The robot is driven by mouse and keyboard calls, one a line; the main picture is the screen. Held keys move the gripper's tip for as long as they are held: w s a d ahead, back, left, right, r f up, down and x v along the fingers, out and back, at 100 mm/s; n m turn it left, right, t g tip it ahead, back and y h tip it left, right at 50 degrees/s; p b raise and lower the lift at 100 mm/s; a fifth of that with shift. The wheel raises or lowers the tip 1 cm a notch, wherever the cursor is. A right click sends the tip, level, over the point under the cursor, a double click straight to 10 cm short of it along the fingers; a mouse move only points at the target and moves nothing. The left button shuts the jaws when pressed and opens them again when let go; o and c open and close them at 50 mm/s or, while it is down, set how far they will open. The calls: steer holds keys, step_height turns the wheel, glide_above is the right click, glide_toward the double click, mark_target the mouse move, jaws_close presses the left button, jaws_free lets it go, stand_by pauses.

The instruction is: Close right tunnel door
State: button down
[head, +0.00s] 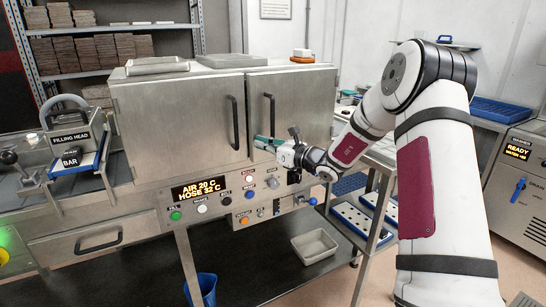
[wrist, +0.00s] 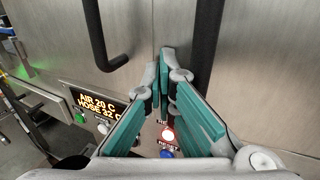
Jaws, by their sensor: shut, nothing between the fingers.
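The right tunnel door (head: 305,105) is a brushed steel panel with a dark vertical bar handle (head: 268,122). It looks flush with the left door (head: 180,125), and I see no clear gap at the seam. In the wrist view, the right door (wrist: 265,70) fills the right side, and its handle (wrist: 205,45) runs down behind my fingers. My gripper (head: 261,142), with teal finger pads, is shut and empty near the handle's lower end. In the wrist view its fingertips (wrist: 163,62) meet left of the handle; I cannot tell whether they touch the door.
A control panel (head: 225,200) with buttons and a lit display juts out below the doors. A rack cart (head: 368,215) stands close to the right, under my arm.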

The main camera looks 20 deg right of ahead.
steer(key=w, duration=0.1)
steer(key=w+m+h+b, duration=0.1)
steer(key=w, duration=0.1)
steer(key=shift+a+t+h, duration=0.3)
steer(key=shift+a+t, duration=0.05)
steer(key=shift+t, duration=0.05)
steer(key=shift+r, duration=0.2)
steer(key=shift+w+r, duration=0.1)
